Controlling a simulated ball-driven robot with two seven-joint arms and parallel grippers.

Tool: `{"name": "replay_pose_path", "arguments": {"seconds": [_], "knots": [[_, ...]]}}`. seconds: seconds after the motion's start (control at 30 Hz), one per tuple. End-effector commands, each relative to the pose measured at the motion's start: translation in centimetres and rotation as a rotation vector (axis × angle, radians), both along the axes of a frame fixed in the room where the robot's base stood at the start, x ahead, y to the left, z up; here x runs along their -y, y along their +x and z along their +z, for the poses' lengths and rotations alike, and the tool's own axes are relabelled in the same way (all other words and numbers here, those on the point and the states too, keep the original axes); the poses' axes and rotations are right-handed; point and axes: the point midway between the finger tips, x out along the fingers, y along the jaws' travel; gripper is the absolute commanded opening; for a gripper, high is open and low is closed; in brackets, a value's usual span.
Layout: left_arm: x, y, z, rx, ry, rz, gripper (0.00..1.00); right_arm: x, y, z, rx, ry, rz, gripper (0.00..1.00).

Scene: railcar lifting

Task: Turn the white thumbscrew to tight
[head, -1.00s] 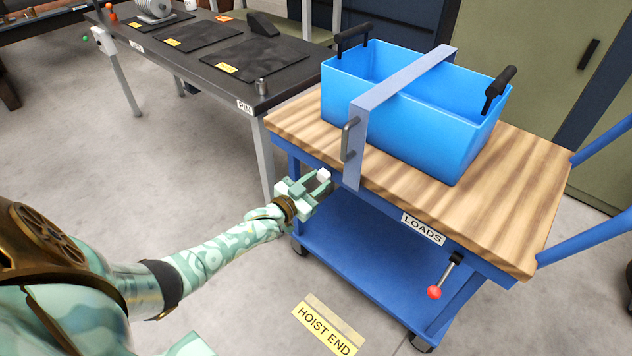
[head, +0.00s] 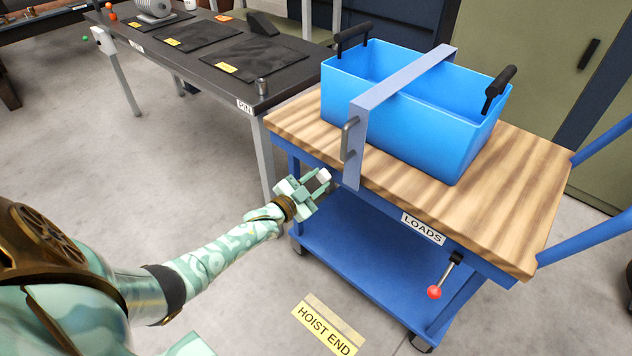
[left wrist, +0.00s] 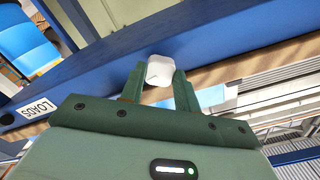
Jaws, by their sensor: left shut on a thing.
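The white thumbscrew (head: 323,175) is at the front left side of the blue cart, below the wooden top. My left gripper (head: 320,181) is at it, shut on it. In the left wrist view the thumbscrew (left wrist: 160,70) shows as a rounded white head between the two green fingertips (left wrist: 159,80), against the cart's blue rail (left wrist: 200,30). Its shaft and any tightness mark are hidden. My right gripper is not in view.
A blue bin (head: 425,125) with black handles stands on the cart's wooden top (head: 510,180), with a grey-blue strap bar (head: 354,150) across it. A red-knobbed lever (head: 434,292) hangs at the cart's front. A dark table (head: 290,85) stands behind left. Floor at left is clear.

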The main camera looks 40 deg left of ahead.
Motion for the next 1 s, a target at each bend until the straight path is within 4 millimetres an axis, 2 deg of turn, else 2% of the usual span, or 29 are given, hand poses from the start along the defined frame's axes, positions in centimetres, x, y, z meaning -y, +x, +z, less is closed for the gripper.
{"name": "replay_pose_path", "arguments": {"seconds": [0.2, 0.23, 0.3, 0.57, 0.67, 0.77, 1.0], "knots": [[0.1, -0.2, -0.4, -0.008, 0.001, -0.001, 0.09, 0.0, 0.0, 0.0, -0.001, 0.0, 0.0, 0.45], [0.1, -0.2, -0.4, -0.008, 0.001, -0.001, 0.4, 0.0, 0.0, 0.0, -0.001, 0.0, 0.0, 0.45], [0.1, -0.1, -0.3, -0.006, 0.0, 0.0, 0.53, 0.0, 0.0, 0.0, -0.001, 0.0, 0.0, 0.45], [0.0, -0.1, -0.1, -0.003, -0.001, -0.001, 0.53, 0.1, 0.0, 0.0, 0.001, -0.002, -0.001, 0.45], [0.0, -0.7, 0.1, -0.002, -0.001, 0.0, 0.53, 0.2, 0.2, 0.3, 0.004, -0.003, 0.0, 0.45], [-0.2, -2.3, 0.3, -0.001, -0.001, 0.0, 0.53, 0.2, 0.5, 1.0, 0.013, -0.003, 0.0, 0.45], [-0.7, -8.7, 0.4, -0.004, -0.001, 0.0, 0.53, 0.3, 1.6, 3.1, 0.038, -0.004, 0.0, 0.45]]}}
